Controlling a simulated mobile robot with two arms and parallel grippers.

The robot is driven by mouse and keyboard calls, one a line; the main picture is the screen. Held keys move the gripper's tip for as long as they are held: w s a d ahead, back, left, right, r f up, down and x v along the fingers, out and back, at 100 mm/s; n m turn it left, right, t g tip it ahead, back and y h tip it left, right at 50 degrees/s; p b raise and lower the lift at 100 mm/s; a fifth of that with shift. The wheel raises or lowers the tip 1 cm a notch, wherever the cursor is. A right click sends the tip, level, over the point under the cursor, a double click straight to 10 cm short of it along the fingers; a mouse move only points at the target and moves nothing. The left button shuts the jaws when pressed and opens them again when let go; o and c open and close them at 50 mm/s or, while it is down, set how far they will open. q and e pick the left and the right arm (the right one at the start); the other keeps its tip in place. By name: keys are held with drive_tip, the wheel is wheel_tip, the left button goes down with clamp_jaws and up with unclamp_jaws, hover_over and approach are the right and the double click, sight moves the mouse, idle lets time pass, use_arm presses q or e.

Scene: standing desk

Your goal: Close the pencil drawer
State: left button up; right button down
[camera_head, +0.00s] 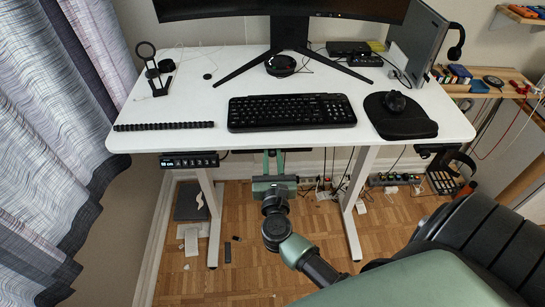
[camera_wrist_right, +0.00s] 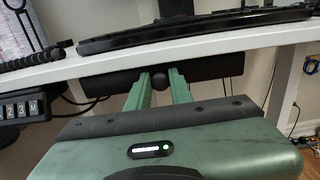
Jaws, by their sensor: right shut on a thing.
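The pencil drawer (camera_wrist_right: 215,69) is a black panel under the white desktop, with a round black knob (camera_wrist_right: 160,80) in its middle. In the head view the desktop hides nearly all of it, and no part of it clearly sticks out past the desk's front edge. I cannot tell how far open it is. My right gripper (camera_head: 273,158) reaches under the front edge from below. In the right wrist view its two green fingers (camera_wrist_right: 161,88) are shut on the knob, one on each side. My left gripper is not in view.
The white desk (camera_head: 210,85) carries a keyboard (camera_head: 291,111), a monitor stand (camera_head: 290,40) and a mouse (camera_head: 395,101) on a black pad. A control panel (camera_head: 189,161) hangs under the front edge, left of my right gripper. The desk legs (camera_head: 349,225) stand either side.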

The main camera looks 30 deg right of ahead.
idle(0.9)
drive_tip(key=x, duration=0.4)
drive_tip(key=shift+b, duration=0.4)
drive_tip(key=shift+s+r, duration=0.1)
drive_tip(key=shift+r, duration=0.05)
drive_tip(key=c, duration=1.3)
unclamp_jaws()
drive_tip(key=shift+o, duration=0.2)
drive_tip(key=v, duration=0.2)
drive_tip(key=b+v, duration=0.1)
drive_tip(key=v, duration=0.3)
drive_tip(key=shift+s+a+f+b, duration=0.1)
drive_tip(key=shift+f+b, duration=0.15)
drive_tip(key=shift+b, duration=0.15)
drive_tip(key=shift+s+a+r, duration=0.15)
drive_tip(key=shift+s+a, duration=0.2)
drive_tip(key=shift+s, duration=0.2)
